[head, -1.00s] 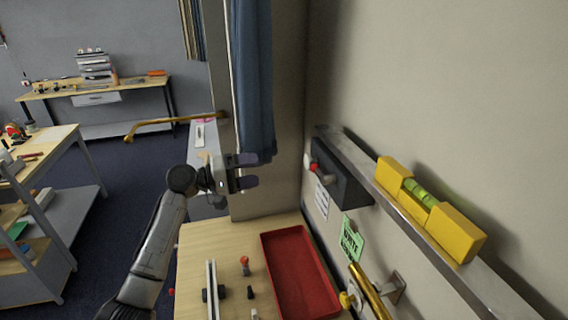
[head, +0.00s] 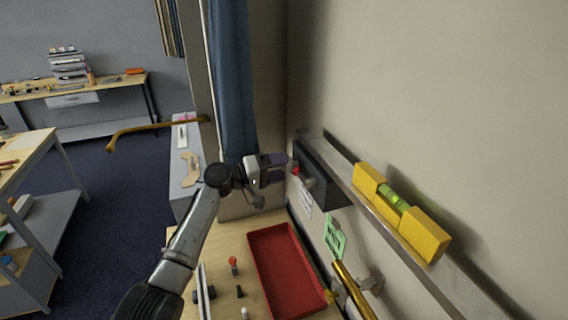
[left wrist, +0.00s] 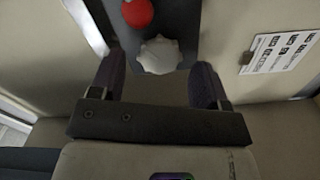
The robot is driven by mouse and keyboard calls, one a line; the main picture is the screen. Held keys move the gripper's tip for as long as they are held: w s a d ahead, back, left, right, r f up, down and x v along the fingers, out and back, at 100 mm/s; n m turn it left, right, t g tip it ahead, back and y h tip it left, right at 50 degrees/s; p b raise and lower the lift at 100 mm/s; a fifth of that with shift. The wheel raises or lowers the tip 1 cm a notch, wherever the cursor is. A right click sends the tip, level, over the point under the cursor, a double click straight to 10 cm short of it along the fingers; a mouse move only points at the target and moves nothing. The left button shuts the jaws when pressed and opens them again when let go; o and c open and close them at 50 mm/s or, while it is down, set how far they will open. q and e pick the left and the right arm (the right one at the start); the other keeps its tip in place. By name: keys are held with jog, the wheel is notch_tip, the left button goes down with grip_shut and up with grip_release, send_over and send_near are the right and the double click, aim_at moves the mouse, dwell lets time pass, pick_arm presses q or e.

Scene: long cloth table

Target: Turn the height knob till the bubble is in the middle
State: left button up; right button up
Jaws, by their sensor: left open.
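The yellow spirit level (head: 427,235) rests on a sloping grey metal rail (head: 385,208) along the wall. Its green vial (head: 392,198) shows, but I cannot tell exactly where the bubble sits. A dark box (head: 325,180) is at the rail's far end. In the left wrist view, a pale lobed knob (left wrist: 160,56) stands on it beside a red ball-shaped part (left wrist: 137,13). My left gripper (head: 280,166) is open in front of the box. In the left wrist view its fingers (left wrist: 159,70) point at the knob, one on each side, with nothing held. My right gripper is not in view.
A red tray (head: 254,270) and small parts lie on the wooden table below. A brass tube (head: 352,290) and a green tag (head: 335,237) are near the wall. A blue curtain (head: 231,85) hangs behind my left gripper. A printed label (left wrist: 283,48) is beside the box.

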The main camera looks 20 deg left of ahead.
pick_arm(q)
jog(key=shift+x, duration=0.85)
jog(key=c, duration=0.9)
